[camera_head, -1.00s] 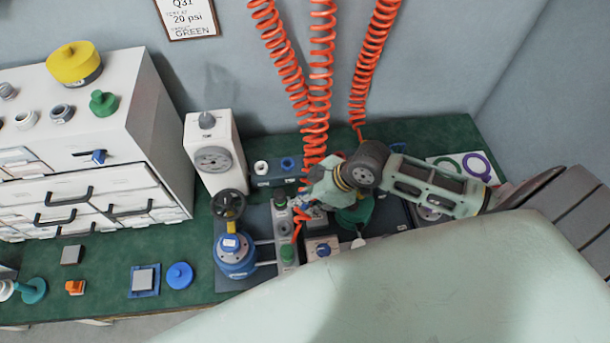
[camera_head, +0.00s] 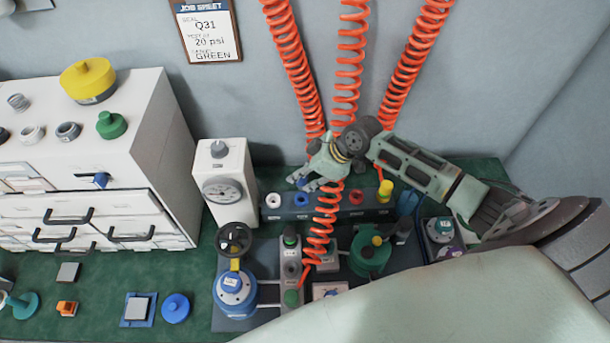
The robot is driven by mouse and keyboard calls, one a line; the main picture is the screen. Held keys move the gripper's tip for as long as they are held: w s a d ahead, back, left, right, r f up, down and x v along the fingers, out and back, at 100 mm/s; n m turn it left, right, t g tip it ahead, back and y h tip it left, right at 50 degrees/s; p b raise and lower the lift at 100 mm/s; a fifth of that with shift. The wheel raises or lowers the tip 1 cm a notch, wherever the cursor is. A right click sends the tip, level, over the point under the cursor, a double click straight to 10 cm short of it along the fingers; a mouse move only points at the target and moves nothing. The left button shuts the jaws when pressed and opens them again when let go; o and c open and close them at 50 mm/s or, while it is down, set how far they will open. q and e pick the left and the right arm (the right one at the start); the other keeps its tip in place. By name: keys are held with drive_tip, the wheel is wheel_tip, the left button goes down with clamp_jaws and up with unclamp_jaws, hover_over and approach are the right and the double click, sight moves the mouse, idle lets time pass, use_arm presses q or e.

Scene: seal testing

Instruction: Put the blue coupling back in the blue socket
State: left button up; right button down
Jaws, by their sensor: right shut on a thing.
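My right gripper (camera_head: 312,182) reaches in from the right and hangs just above the dark socket rack, near its left half. It is shut; small blue parts show at its tips, consistent with the blue coupling, but the fingers hide most of it. The blue socket (camera_head: 301,200) is a blue ring on the rack, a little below the gripper tips; they look apart from it. My left gripper is not in view.
The rack also has a white socket (camera_head: 273,200), a red one (camera_head: 357,196) and a yellow coupling (camera_head: 385,190). Orange coiled hoses (camera_head: 298,70) hang around my gripper. A white gauge box (camera_head: 222,160) stands left, a blue valve vessel (camera_head: 236,292) in front.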

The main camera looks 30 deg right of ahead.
sight(305, 184)
drive_tip(key=shift+f+b, duration=1.7)
drive_tip(key=shift+f, duration=0.45)
drive_tip(key=shift+p, duration=0.35)
drive_tip(key=shift+f+b, duration=0.85)
drive_tip(key=shift+f, duration=0.55)
drive_tip(key=c, duration=1.4)
unclamp_jaws()
